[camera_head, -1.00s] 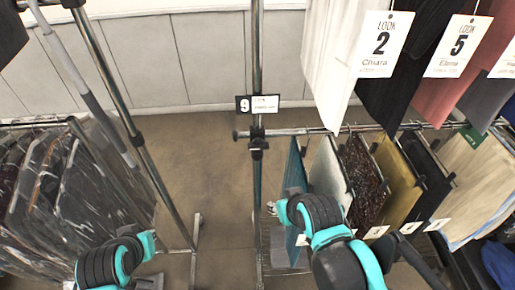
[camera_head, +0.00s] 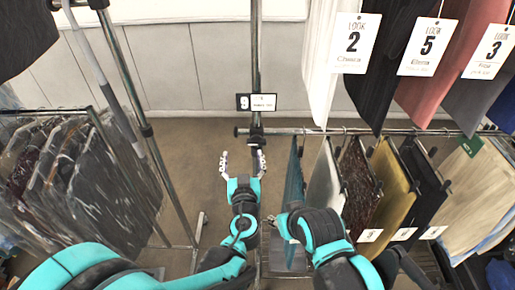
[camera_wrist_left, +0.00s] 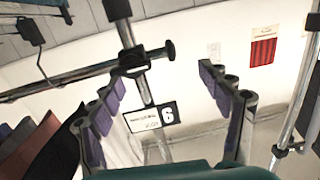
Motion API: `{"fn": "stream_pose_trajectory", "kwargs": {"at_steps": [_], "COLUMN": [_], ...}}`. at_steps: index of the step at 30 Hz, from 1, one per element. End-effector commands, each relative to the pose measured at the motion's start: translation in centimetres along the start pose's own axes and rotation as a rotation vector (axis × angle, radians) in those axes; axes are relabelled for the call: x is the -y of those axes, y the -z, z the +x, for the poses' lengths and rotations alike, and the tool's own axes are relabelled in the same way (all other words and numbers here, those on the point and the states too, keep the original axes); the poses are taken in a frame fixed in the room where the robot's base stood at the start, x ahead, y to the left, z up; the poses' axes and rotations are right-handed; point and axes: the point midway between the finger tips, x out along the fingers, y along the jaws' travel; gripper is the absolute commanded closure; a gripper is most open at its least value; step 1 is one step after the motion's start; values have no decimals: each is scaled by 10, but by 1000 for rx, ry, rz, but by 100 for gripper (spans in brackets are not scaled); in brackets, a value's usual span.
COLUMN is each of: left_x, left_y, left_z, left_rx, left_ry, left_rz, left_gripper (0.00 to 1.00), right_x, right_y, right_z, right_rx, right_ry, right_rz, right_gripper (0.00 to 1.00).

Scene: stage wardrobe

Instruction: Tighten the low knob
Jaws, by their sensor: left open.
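The low knob (camera_head: 238,132) is a small dark knob on the left side of the clamp where the low rail meets the upright pole. In the left wrist view the knob (camera_wrist_left: 169,50) shows upside down, beside the clamp and beyond my fingertips. My left gripper (camera_head: 242,157) is open and empty, its fingers pointing toward the clamp from just below it. In the left wrist view my left gripper (camera_wrist_left: 165,78) has its fingers spread on either side of the pole and number tag, apart from the knob.
A number 9 tag (camera_head: 257,102) is on the pole (camera_head: 256,60) just above the clamp. Garments (camera_head: 360,185) hang from the low rail at right, close to my right arm. Bagged garments (camera_head: 110,190) hang at left. Open floor (camera_head: 200,150) lies between the racks.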

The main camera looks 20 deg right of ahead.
Motion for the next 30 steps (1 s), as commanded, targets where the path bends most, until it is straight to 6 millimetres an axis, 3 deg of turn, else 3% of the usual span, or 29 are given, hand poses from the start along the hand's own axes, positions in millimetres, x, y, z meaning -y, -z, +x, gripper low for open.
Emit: {"fn": "stream_pose_trajectory", "kwargs": {"at_steps": [1,3,6,21,30], "left_x": [-18,-34,-43,-48,-49], "left_y": [-3,-4,-5,-2,0], "left_z": [-1,-2,0,68,75], "left_rx": [-22,-45,-59,-59,-59], "left_ry": [-33,-65,-84,-83,-83], "left_rz": [-3,-9,-13,-14,-14], "left_gripper": [22,22,22,22,22], "right_x": [0,0,0,0,0], "right_y": [0,0,0,-7,-7], "right_z": [0,0,0,10,10], "right_rx": [0,0,0,0,0], "right_ry": [0,0,0,0,0], "right_rz": [0,0,0,0,0], "right_gripper": [60,60,60,60,60]}}
